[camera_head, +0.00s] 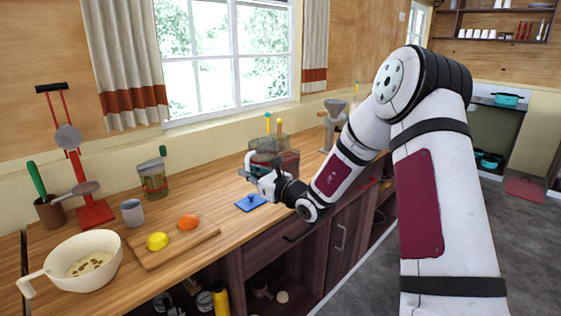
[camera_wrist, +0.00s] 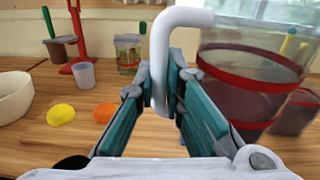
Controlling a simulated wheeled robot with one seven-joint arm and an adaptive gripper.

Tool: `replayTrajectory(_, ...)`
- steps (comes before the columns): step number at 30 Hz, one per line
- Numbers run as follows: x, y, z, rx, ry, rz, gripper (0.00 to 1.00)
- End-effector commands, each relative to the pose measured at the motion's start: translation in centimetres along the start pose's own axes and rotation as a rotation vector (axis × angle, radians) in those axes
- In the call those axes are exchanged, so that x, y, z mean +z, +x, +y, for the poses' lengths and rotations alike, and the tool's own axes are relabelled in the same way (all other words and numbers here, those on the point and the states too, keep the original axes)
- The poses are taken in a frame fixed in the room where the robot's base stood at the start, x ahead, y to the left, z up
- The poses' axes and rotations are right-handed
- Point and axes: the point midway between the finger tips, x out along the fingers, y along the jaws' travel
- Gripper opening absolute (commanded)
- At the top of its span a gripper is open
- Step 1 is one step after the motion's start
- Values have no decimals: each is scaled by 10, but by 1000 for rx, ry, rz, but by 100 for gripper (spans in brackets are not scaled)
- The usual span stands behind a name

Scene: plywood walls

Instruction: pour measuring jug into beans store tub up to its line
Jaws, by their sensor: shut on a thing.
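My gripper (camera_head: 263,182) is shut on the white handle of the measuring jug (camera_wrist: 250,65); in the wrist view the fingers (camera_wrist: 160,88) close around the handle. The jug is clear with red bands and looks upright, its body right of the fingers; dark contents show through it. In the head view the jug (camera_head: 264,146) overlaps a clear tub (camera_head: 289,163) behind it. That tub also shows in the wrist view (camera_wrist: 296,112), with a red band and dark contents. I cannot tell for sure that it is the beans store tub, nor its exact level.
A blue lid (camera_head: 250,203) lies on the counter below my gripper. Left are a cutting board (camera_head: 150,262) with lemon and orange, a cup (camera_head: 132,213), a glass jar (camera_head: 153,182), a red stand (camera_head: 95,213) and a white bowl (camera_head: 110,262) with beans. A grinder-like thing (camera_head: 334,120) stands behind.

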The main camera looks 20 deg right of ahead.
Motion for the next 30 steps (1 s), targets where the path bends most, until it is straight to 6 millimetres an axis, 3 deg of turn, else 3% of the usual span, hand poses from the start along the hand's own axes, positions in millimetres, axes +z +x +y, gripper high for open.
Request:
replayTrajectory(3, -19, 24, -23, 21, -2, -5, 0)
replayTrajectory(15, -66, 71, -88, 90, 9, -7, 0)
replayTrajectory(24, -98, 90, -132, 120, 17, -8, 0)
replayTrajectory(30, -107, 95, -146, 128, 21, -8, 0)
